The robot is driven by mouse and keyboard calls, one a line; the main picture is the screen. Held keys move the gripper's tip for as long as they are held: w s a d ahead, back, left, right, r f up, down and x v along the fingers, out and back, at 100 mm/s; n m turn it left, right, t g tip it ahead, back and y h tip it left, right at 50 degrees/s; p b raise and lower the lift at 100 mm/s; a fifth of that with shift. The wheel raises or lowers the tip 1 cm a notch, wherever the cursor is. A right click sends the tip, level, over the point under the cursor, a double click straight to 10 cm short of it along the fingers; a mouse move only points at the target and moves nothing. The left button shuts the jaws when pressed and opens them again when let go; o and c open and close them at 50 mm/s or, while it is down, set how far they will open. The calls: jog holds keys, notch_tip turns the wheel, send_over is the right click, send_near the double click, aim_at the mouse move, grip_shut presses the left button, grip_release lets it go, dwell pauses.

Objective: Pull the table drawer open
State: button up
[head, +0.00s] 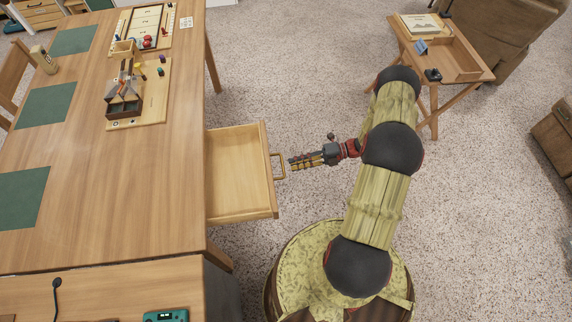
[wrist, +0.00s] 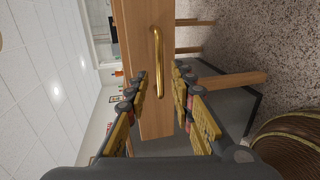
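The table drawer (head: 238,174) is pulled well out from the right side of the long wooden table (head: 165,190), and its visible inside is empty. Its brass bar handle (head: 281,166) is on the drawer front. My gripper (head: 292,163) is just right of the handle, pointing at it. In the wrist view the fingers are apart, my gripper (wrist: 160,78) is open, and the handle (wrist: 158,60) lies ahead between the fingertips. The drawer front (wrist: 136,60) stands behind the handle. I see no finger closed on the handle; contact is unclear.
Board games (head: 140,92) and green placemats (head: 45,106) lie on the table. A small side table (head: 462,85) stands behind my arm, near a brown armchair (head: 505,35). Carpet (head: 300,80) is clear between the tables. A front counter (head: 105,290) adjoins the long table.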

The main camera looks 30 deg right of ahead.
jog(key=v, duration=0.6)
jog(key=shift+d, duration=0.1)
dwell(0.4)
